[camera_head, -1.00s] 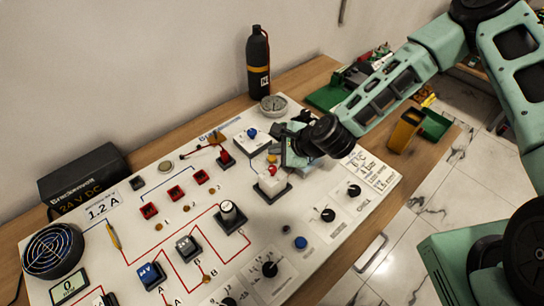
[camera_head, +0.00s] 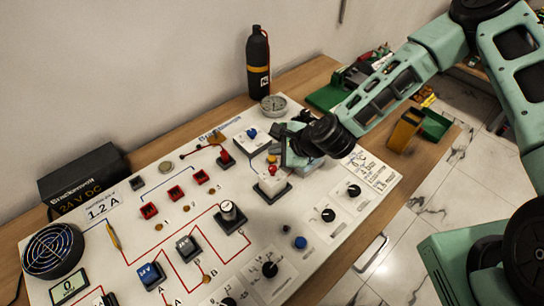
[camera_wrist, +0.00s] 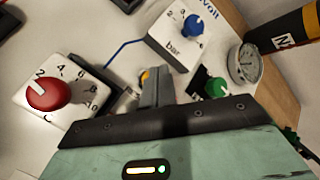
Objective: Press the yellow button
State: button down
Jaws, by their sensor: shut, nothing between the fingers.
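The yellow button (camera_wrist: 144,76) is small and mostly hidden behind the fingers in the wrist view. Only a yellow edge shows there, just left of the fingertips. In the head view a small yellow spot (camera_head: 271,158) shows on the white panel (camera_head: 330,258), just left of my gripper (camera_head: 284,152). My gripper is shut and empty, with its fingers (camera_wrist: 155,76) pointing at the panel beside the button. I cannot tell whether the fingertips touch the button.
A red knob (camera_wrist: 48,95) on a white dial stands left of the fingers. A blue knob (camera_wrist: 193,25) and a green knob (camera_wrist: 215,88) are to the right. A round gauge (camera_head: 273,104) and a black bottle (camera_head: 258,62) stand behind. The panel holds several other switches.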

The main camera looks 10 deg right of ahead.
jog(key=shift+f+b, duration=0.3)
jog(key=shift+f, duration=0.15)
jog(key=shift+f, duration=0.3)
dwell(0.6)
jog(key=shift+s+d+f+b, duration=0.1)
jog(key=shift+s+f+b, duration=0.15)
jog(key=shift+f+b, duration=0.45)
dwell(0.5)
jog(key=shift+r+p, duration=0.7)
jog(key=shift+r, duration=0.3)
jog(key=shift+w+r, duration=0.1)
jog(key=shift+r, duration=0.1)
